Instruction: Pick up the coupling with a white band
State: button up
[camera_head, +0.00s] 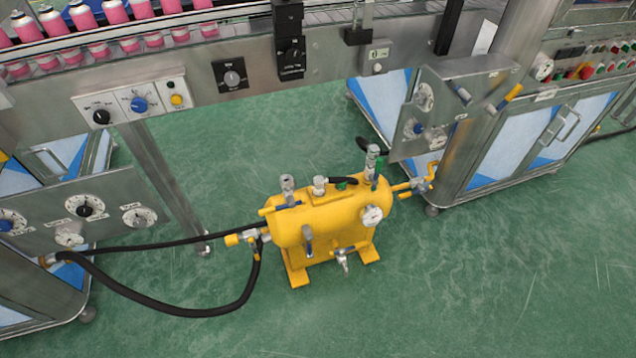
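I cannot clearly make out a coupling with a white band; the fittings are too small to tell. A yellow tank (325,222) stands on the green floor. At its left end is a yellow and pale grey hose fitting (250,237), where black hoses meet; whether it bears a white band is unclear. At its right end is a yellow and metal pipe fitting (415,186) near the cabinet. Grey upright fittings (288,188) stand on top. My gripper is not in view.
A black hose (180,308) loops over the floor from the left gauge panel (85,215). A metal post (165,180) stands left of the tank. A right-hand cabinet (500,140) and an overhead conveyor (200,50) with pink cans border the space. The front-right floor is clear.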

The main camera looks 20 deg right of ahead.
aim_at(319, 182)
jog(key=i+j, duration=0.5)
jog(key=i, duration=0.15)
jog(key=i+j+u, duration=0.1)
jog(key=i+j, duration=0.45)
jog(key=i, duration=0.45)
